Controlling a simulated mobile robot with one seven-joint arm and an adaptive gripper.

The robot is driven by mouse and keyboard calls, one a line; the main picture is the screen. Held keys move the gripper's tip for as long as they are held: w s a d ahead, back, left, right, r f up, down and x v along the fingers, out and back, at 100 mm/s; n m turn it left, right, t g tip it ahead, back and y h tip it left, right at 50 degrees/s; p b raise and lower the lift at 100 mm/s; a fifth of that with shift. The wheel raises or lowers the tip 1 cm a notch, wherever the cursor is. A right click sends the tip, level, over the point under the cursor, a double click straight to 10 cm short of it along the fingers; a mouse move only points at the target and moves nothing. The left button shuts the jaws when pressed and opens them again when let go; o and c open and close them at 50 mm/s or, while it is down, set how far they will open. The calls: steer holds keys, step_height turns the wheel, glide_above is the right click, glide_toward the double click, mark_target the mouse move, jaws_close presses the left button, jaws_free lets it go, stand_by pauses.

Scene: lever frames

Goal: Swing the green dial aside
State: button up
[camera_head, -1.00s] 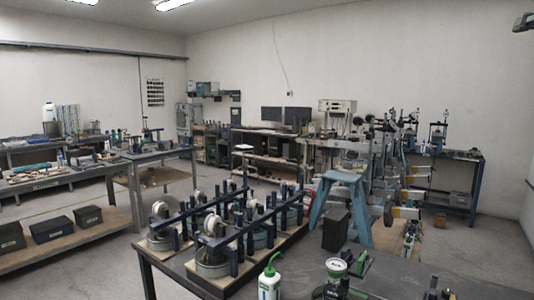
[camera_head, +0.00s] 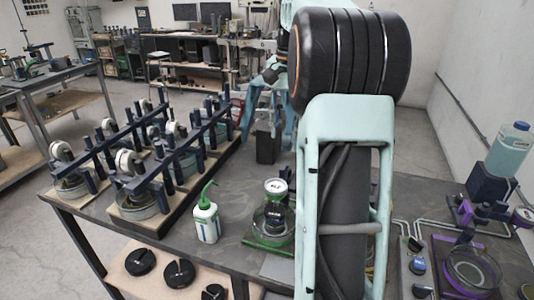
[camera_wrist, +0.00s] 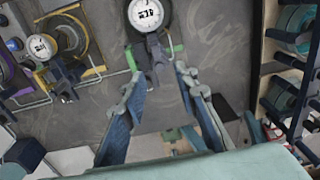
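The green dial stands on the table in the head view, a round white face (camera_head: 276,187) above a dark stem and a green-rimmed dish (camera_head: 262,243). In the wrist view a white dial face with a dark rim (camera_wrist: 146,14) lies at the top edge, with green bars beside its dark stem. My gripper (camera_wrist: 160,78) is open, its two blue-grey fingers apart with nothing held between them. The stem's lower end lies near the gap between the fingertips; I cannot tell whether they touch. In the head view my arm hides the gripper.
A green-nozzled white bottle (camera_head: 206,218) stands left of the dial. A rack of dials on dark bars (camera_head: 165,160) fills the table's left. A purple-ringed dish fixture (camera_head: 470,270) and a bottle of blue liquid (camera_head: 508,148) are at right. A yellow-rimmed dial (camera_wrist: 42,46) is left in the wrist view.

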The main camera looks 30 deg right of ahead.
mark_target(283, 167)
steer(key=shift+g, duration=0.3)
step_height(283, 167, down, 12)
steer(key=shift+s+a+r, duration=0.1)
steer(key=shift+s+r, duration=0.05)
steer(key=shift+r, duration=0.05)
jaws_close()
stand_by(0.4)
